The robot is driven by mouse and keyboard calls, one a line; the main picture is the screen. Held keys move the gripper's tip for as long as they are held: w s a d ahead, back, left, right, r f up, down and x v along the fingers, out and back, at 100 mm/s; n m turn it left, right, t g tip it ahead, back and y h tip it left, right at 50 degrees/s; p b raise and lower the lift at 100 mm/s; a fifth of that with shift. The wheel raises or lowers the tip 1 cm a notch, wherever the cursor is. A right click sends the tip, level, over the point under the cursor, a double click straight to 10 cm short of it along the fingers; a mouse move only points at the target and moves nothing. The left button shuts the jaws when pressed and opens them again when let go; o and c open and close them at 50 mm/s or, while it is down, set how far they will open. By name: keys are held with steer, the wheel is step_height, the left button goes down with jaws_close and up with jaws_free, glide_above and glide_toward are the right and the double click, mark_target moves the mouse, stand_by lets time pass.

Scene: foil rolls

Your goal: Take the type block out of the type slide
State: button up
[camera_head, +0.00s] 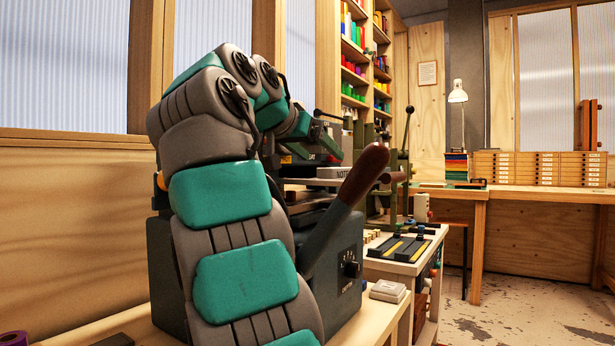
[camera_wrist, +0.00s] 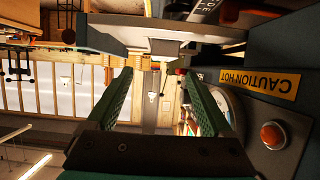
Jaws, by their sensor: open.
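My gripper (camera_wrist: 158,72) is open in the wrist view, its two green ridged fingers apart with nothing held between them. A pale grey block (camera_head: 343,172) lettered "NOTE" sits in the front of the foil press in the head view, just below my gripper (camera_head: 326,142); it looks like the type block in its slide. The slide's edges are hard to make out there. In the wrist view a grey slab (camera_wrist: 165,45) lies beyond the fingertips, apart from them; I cannot tell whether it is the block or the slide. My arm hides much of the press.
The press has a brown-knobbed lever (camera_head: 362,175) rising beside my arm and a dial (camera_head: 351,269) on its front. A "CAUTION HOT" label (camera_wrist: 260,84) is close right of my fingers. A cart (camera_head: 408,262) with black trays stands at right, before a workbench (camera_head: 530,190).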

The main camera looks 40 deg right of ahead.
mark_target(336, 176)
steer(key=shift+f+x, duration=0.15)
steer(key=shift+x, duration=1.8)
steer(key=shift+f+x, duration=0.1)
steer(key=shift+x, duration=1.9)
steer(key=shift+w+a, duration=0.15)
steer(key=shift+a, duration=0.05)
jaws_close()
